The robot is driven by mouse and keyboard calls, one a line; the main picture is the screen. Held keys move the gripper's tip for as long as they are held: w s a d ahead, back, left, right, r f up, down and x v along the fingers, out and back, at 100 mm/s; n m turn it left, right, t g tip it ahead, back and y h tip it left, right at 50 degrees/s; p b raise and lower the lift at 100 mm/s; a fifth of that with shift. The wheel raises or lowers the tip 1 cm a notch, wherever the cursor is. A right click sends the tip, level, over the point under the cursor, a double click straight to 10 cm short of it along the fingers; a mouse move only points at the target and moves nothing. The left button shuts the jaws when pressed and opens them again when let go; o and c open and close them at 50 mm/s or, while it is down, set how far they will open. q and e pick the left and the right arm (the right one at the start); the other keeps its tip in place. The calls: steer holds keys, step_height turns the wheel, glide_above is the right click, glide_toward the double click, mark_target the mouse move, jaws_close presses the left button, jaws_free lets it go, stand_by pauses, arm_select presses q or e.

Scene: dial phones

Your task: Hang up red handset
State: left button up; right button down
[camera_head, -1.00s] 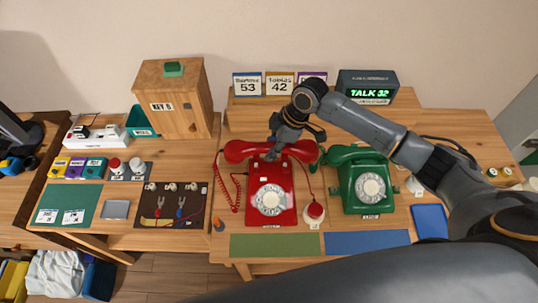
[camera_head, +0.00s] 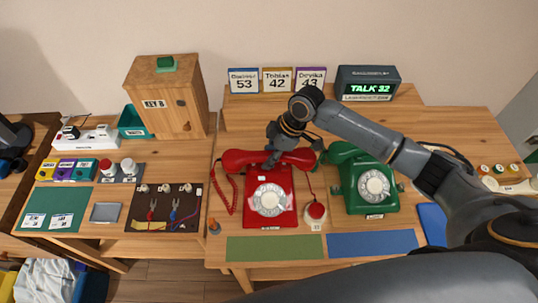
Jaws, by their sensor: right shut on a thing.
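The red phone (camera_head: 270,203) with a white dial stands on the table in the middle of the head view. Its red handset (camera_head: 240,160) lies level across the top of the phone, over the cradle. A coiled red cord hangs from its left end. My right gripper (camera_head: 272,158) comes down from above and is shut on the middle of the red handset. It hides the handset's middle and part of the cradle, so I cannot tell whether the handset rests in it. My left gripper (camera_head: 10,150) is at the far left edge, dark and partly cut off.
A green phone (camera_head: 372,187) stands right of the red one, with a red button (camera_head: 316,211) between them. Name cards (camera_head: 277,80) and a "TALK 32" display (camera_head: 367,84) stand behind. A wooden key box (camera_head: 165,100) is at left. Green and blue mats lie in front.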

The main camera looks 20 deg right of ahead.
steer(key=shift+r, duration=0.1)
stand_by(0.4)
steer(key=shift+p, duration=0.95)
stand_by(0.8)
steer(key=shift+f+b, duration=0.7)
steer(key=shift+f, duration=0.5)
steer(key=shift+r, duration=0.1)
steer(key=c, duration=1)
jaws_free()
steer(key=shift+o, duration=0.2)
